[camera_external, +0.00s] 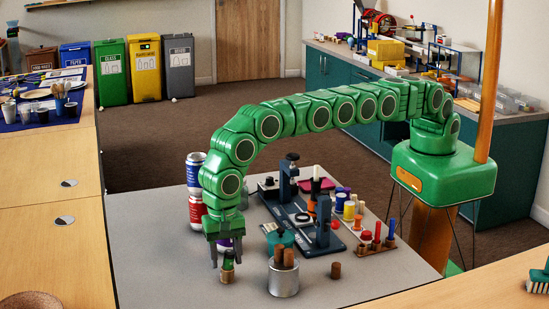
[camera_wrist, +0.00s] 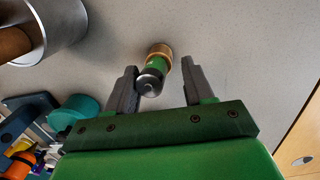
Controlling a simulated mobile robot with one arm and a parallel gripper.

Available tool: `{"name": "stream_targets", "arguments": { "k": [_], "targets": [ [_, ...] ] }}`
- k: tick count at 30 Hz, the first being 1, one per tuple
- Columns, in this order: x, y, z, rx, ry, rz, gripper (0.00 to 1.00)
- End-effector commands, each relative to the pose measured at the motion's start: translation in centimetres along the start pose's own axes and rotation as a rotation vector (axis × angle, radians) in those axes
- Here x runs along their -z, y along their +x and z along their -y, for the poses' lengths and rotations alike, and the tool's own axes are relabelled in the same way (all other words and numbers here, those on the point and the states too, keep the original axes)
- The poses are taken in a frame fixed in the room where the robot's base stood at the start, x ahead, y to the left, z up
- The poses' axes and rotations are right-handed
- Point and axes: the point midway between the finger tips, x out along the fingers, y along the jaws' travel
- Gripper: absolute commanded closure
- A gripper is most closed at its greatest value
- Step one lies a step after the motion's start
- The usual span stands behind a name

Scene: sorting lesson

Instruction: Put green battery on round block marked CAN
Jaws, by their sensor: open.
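The green battery (camera_wrist: 153,74) stands upright with its silver end up, between the fingers of my gripper (camera_wrist: 160,86) in the wrist view. In the external view the battery (camera_external: 228,263) shows below my gripper (camera_external: 228,258), near the front of the grey table. My gripper is open, with a visible gap between the battery and the right finger; the left finger is very close. A tan round piece (camera_wrist: 160,51) shows at the battery's lower end, slightly wider than the green part. I cannot tell whether it is a separate block. No CAN marking is readable.
A metal tin (camera_external: 284,282) with brown cylinders stands just right of my gripper. A lone brown cylinder (camera_external: 336,270) stands further right. Stacked cans (camera_external: 195,180) rise behind my gripper. A dark blue fixture (camera_external: 322,238) and a teal round item (camera_external: 280,240) stand behind the tin.

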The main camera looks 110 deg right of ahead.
Motion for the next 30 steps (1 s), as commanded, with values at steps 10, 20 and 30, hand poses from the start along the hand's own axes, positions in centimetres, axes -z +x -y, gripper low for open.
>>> {"name": "stream_targets", "arguments": {
  "k": [10,20,30],
  "targets": [
    [-0.1,-2.4,0.1,0.004,0.0,0.002,0.48],
    [0.0,-8.3,0.1,0.002,0.001,0.001,0.48],
    [-0.1,-11.6,0.1,0.004,0.0,0.002,0.48]
  ]
}}
